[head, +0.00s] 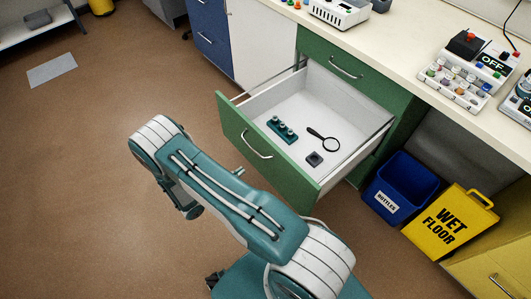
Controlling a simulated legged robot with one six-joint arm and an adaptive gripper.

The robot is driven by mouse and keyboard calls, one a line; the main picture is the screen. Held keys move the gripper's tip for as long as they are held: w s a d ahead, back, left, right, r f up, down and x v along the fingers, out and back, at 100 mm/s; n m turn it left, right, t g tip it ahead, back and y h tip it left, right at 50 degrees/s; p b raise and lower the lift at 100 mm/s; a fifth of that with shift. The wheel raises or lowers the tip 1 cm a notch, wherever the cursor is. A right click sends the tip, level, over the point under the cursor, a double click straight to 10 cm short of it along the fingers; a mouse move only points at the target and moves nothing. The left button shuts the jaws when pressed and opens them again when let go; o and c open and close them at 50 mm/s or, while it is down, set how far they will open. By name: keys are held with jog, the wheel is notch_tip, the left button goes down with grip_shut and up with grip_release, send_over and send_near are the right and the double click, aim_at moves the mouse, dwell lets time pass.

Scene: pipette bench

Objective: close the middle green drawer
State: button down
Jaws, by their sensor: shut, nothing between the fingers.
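The middle green drawer (232,128) is pulled far out of the green cabinet in the head view. Its green front has a silver bar handle (256,146), and its white inside is exposed. A teal rack-like item (282,130), a black magnifying glass (323,139) and a small dark grey block (314,159) lie on the drawer floor. My teal and white arm is folded to the left of and in front of the drawer. I cannot make out my gripper's fingers; the arm appears to hide them.
A shut green drawer (345,66) is above the open one. A blue bin (400,188) and a yellow wet floor sign (452,222) stand to the right. The bench top (400,50) holds several devices. Brown floor (80,190) is clear at left.

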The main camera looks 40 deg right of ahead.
aim_at(272, 149)
jog(key=d, duration=0.8)
jog(key=w+d, duration=0.1)
jog(key=d, duration=0.3)
jog(key=shift+d, duration=0.35)
jog(key=shift+r, duration=0.1)
